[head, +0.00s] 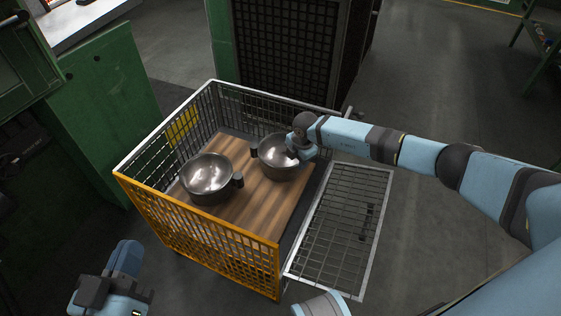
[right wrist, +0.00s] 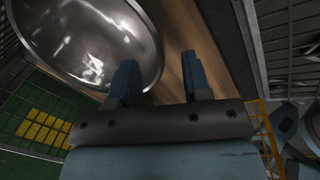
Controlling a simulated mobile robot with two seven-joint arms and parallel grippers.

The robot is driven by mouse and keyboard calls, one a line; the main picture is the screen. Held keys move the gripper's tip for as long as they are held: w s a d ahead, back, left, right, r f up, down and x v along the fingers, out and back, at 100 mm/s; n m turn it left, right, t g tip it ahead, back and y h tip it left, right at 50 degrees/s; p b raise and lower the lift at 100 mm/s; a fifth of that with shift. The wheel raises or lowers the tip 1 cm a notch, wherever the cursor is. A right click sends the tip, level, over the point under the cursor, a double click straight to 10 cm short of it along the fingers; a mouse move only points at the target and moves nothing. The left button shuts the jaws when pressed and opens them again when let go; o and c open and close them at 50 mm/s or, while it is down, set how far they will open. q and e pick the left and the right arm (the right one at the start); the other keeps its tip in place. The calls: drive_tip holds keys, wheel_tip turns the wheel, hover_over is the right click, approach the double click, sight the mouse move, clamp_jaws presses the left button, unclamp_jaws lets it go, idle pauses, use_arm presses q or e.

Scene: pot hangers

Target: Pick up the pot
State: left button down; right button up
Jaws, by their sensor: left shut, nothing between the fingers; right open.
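Two shiny metal pots with dark side handles stand upright on the wooden floor of a wire cage cart. The left pot (head: 208,177) is nearer the yellow side. The right pot (head: 273,168) is farther back, partly hidden by my right gripper (head: 296,154). My right gripper is open at this pot's right side. In the right wrist view, a pot (right wrist: 90,40) fills the upper left, and its rim runs between the two fingers (right wrist: 157,78) in the picture; I cannot tell if they touch it. My left gripper (head: 126,258) is shut and empty, outside the cart at lower left.
The cart's mesh walls, with a yellow front panel (head: 200,235), surround the pots. Its right mesh gate (head: 340,230) is folded down outward. A dark mesh cabinet (head: 285,55) stands behind, and green panels (head: 100,110) at left. Open floor lies right.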

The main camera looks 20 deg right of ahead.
sight(296, 164)
drive_tip(key=f+b, duration=0.1)
drive_tip(key=f, duration=0.1)
drive_tip(key=w+f+b, duration=0.1)
drive_tip(key=f, duration=0.1)
drive_tip(key=shift+f, duration=0.15)
use_arm(q)
wheel_tip(296, 164, down, 4)
drive_tip(key=shift+d+r+g, duration=0.1)
drive_tip(key=shift+g, duration=0.7)
use_arm(e)
drive_tip(key=shift+a, duration=0.1)
clamp_jaws()
